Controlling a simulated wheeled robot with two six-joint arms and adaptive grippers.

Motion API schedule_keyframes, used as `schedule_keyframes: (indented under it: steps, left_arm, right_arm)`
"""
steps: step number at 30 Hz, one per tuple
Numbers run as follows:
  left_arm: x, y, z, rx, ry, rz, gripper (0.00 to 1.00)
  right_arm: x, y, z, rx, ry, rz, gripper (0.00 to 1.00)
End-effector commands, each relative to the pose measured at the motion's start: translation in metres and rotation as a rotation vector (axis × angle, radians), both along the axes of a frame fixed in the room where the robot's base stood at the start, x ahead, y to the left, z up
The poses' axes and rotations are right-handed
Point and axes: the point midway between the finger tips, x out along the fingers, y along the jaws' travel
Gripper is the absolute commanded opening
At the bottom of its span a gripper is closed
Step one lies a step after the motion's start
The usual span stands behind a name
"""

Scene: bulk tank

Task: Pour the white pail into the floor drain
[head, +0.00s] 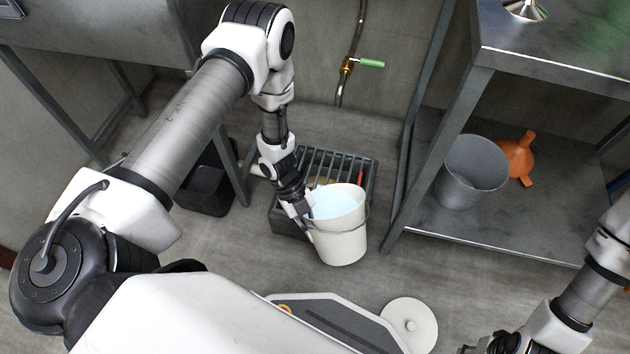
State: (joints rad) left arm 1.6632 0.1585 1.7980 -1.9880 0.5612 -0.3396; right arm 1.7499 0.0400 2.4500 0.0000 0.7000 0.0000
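The white pail (340,243) shows in the middle of the head view, nearly upright, with pale blue liquid (338,203) inside and a thin wire handle. My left gripper (307,218) is at the left side of its rim and appears closed on it, one finger inside and one outside. The floor drain's barred grate (335,162) lies just behind the pail, which hides its front right part. I cannot tell whether the pail touches the floor. My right gripper (490,346) is at the bottom right, cut off by the frame edge, its fingers not clear.
A black bin (205,185) is left of the drain. A green-handled tap (368,63) is on the back wall.

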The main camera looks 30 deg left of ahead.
Motion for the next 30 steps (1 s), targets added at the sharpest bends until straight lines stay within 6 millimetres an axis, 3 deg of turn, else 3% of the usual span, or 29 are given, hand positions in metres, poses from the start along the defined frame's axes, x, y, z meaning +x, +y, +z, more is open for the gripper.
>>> schedule_keyframes:
  steps: [30]
  left_arm:
    - [0.003,0.004,0.001,-0.076,0.059,-0.004,0.0]
  right_arm:
    - [0.0,0.0,-0.013,0.0,0.0,0.0,0.4]
